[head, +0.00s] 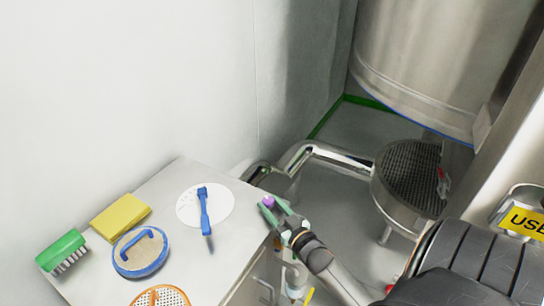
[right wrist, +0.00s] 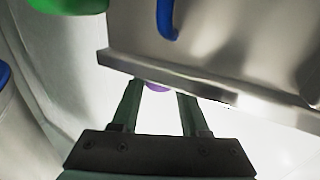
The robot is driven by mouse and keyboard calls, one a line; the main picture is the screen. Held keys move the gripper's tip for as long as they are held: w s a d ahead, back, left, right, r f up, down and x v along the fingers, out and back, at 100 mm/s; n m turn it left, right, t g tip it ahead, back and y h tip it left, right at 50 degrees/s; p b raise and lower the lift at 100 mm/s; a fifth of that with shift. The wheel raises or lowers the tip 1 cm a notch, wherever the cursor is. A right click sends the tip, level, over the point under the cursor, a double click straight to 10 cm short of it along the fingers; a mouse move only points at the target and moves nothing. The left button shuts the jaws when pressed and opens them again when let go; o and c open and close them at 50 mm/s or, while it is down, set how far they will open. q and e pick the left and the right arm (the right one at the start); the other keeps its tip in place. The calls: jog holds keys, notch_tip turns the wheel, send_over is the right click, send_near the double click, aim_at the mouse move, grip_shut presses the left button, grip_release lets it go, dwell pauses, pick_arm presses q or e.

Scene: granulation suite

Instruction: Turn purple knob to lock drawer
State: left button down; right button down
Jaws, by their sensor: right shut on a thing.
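The purple knob (head: 268,201) is at the right corner of the steel cabinet (head: 225,265), near its top edge. My right gripper (head: 273,209) reaches it from the lower right, its green fingers shut on the knob. In the right wrist view, a small part of the purple knob (right wrist: 157,87) shows between the fingertips of my right gripper (right wrist: 160,95), under the cabinet's edge; the rest is hidden. A handle (head: 266,291) shows on the cabinet front, partly cut off by the frame. The knob's turn angle cannot be told. My left gripper is not in view.
On the cabinet top are a green brush (head: 62,250), a yellow sponge (head: 121,216), a blue-rimmed round pad (head: 140,262), a white disc (head: 186,208) with a blue tool (head: 204,212), and an orange-rimmed sieve (head: 160,299). Steel piping (head: 330,152) and a vessel (head: 430,60) stand behind.

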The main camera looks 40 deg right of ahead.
jog(key=shift+a+m+h, duration=0.1)
jog(key=shift+m+h, duration=0.2)
jog(key=shift+h, duration=0.1)
jog(key=shift+c, duration=2)
grip_release()
jog(key=v, duration=1.2)
jog(key=shift+s, duration=0.3)
jog(key=shift+r, duration=0.15)
